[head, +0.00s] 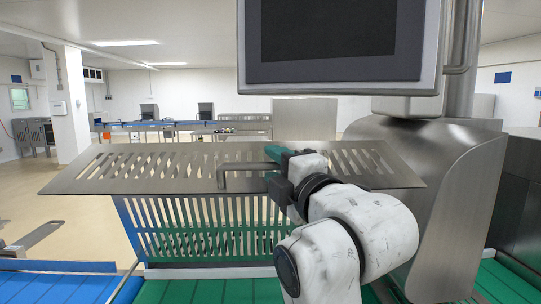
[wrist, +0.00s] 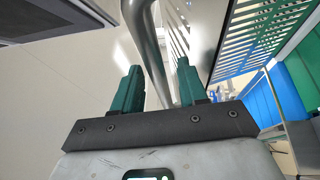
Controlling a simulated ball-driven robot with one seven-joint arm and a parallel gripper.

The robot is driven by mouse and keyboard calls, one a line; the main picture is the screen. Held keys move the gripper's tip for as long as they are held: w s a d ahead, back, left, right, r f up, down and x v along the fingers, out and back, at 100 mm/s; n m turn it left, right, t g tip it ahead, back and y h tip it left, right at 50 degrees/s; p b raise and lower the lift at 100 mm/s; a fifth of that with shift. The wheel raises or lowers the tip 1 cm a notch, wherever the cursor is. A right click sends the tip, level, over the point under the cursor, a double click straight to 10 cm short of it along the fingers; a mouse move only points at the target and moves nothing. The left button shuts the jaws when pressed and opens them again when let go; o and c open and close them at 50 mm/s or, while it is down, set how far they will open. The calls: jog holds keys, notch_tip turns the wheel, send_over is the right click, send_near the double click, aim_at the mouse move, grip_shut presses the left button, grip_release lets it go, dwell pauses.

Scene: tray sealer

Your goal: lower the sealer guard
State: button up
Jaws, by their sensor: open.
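The sealer guard (head: 110,178) is a slotted metal panel in the head view. It stands raised, close to level, above the green belt. A bent tubular handle (head: 222,175) is fixed to it near the middle. My gripper (head: 277,156) is at the right part of this handle; my wrist hides that end. In the wrist view, the handle (wrist: 148,45) passes between the two green fingers of my gripper (wrist: 158,82). The fingers are apart, with gaps beside the tube. Part of the slotted guard (wrist: 182,40) shows just beyond the handle.
An upright slotted grille (head: 180,228) stands below the guard. Green belt (head: 210,291) and blue belt (head: 50,288) run along the front. A large screen (head: 340,85) hangs above my arm, and a curved steel housing (head: 455,210) stands to its right. Open floor lies left.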

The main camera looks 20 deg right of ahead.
jog(key=shift+w+a+r, duration=0.1)
jog(key=shift+w, duration=1.05)
jog(key=shift+c, duration=0.3)
grip_shut()
